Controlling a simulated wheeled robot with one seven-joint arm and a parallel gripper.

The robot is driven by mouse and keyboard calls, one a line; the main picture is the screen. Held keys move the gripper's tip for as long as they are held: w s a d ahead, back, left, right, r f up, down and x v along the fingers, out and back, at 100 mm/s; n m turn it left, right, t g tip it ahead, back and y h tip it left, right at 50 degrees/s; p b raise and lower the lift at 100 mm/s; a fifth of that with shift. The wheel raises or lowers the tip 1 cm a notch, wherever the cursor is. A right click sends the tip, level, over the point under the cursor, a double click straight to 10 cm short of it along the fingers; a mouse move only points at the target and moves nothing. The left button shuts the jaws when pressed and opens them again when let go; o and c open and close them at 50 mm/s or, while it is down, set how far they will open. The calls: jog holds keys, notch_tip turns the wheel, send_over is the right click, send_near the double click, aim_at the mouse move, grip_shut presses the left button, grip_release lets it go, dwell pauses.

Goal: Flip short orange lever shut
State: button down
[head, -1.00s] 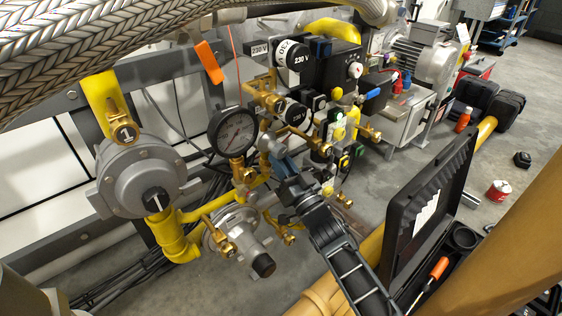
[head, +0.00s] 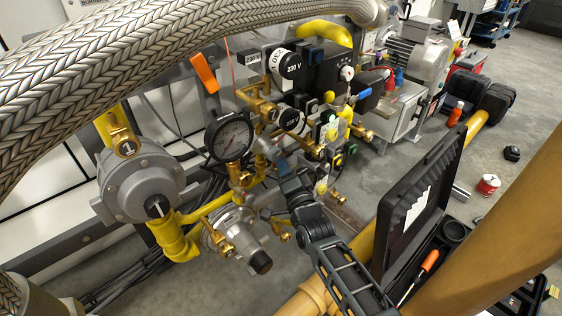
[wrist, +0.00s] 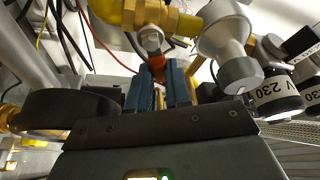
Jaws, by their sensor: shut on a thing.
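The short orange lever (wrist: 157,67) shows in the wrist view as a red-orange piece between my fingers, just under a brass fitting with a round bolt head (wrist: 151,38). My gripper (wrist: 159,80) is shut on it, with one blue-grey finger on each side. In the head view my gripper (head: 277,160) is among the brass fittings, right of and below the pressure gauge (head: 231,138). There the fingers and pipework hide the lever, so its angle to the pipe is hard to tell.
Another orange handle (head: 205,73) stands upper left of the gauge. A braided hose (head: 150,60) crosses the top. Black 230 V coils (head: 287,63) crowd the space behind my gripper. An open black case (head: 425,200) stands at right.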

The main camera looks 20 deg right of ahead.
jog(key=m, duration=0.1)
jog(key=f+m+g+p, duration=0.1)
jog(key=m, duration=0.2)
jog(key=shift+d+f+m+g, duration=0.25)
jog(key=shift+f+m+g, duration=0.05)
jog(key=shift+m+g, duration=0.1)
jog(key=shift+f, duration=0.1)
jog(key=c, duration=1.1)
grip_release()
jog(key=shift+o, duration=0.2)
jog(key=shift+f, duration=0.1)
